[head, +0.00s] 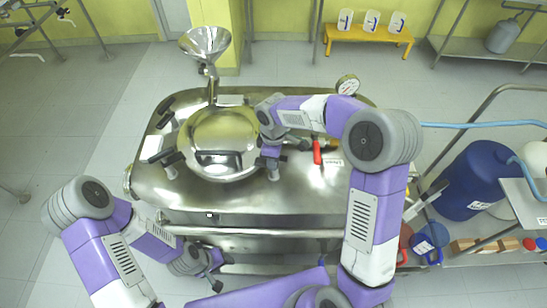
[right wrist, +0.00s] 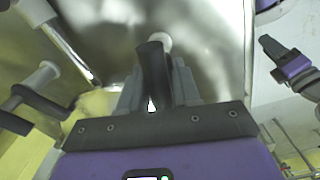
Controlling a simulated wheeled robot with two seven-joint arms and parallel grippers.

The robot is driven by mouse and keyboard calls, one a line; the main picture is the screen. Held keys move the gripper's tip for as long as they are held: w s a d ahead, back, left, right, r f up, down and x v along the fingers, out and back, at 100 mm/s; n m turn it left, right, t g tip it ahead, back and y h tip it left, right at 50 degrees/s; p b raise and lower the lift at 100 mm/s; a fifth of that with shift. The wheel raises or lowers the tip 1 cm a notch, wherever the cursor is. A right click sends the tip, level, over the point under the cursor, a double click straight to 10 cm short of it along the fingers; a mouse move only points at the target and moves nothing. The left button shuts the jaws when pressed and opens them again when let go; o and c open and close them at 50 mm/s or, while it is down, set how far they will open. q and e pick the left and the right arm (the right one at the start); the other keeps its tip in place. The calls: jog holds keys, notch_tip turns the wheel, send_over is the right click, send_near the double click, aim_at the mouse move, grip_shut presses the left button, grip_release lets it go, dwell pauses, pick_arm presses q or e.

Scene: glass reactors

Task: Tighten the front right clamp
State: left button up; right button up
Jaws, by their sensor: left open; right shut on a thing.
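The reactor has a round polished lid (head: 218,145) with dark-handled clamps around its rim. My right gripper (head: 270,168) is at the lid's front right edge. In the right wrist view its fingers are shut on the dark handle of the front right clamp (right wrist: 152,72), with a pale round end showing beyond it. In the head view my gripper mostly hides this clamp. The front left clamp (head: 167,160) stands at the lid's left edge. My left gripper (head: 216,277) is open and empty, low in front of the reactor, apart from the clamps.
A steel funnel (head: 205,43) rises behind the lid. A red-handled valve (head: 317,152) and a pressure gauge (head: 347,84) are on the right. A steel rail (head: 250,233) runs along the reactor's front.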

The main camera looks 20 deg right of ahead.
jog(key=m, duration=0.5)
jog(key=shift+o, duration=0.4)
jog(key=shift+m, duration=0.8)
jog(key=shift+o, duration=0.2)
jog(key=o, duration=0.8)
jog(key=shift+c, duration=0.2)
notch_tip(320, 180, up, 8)
jog(key=shift+f+p, duration=0.2)
jog(key=shift+p, duration=0.6)
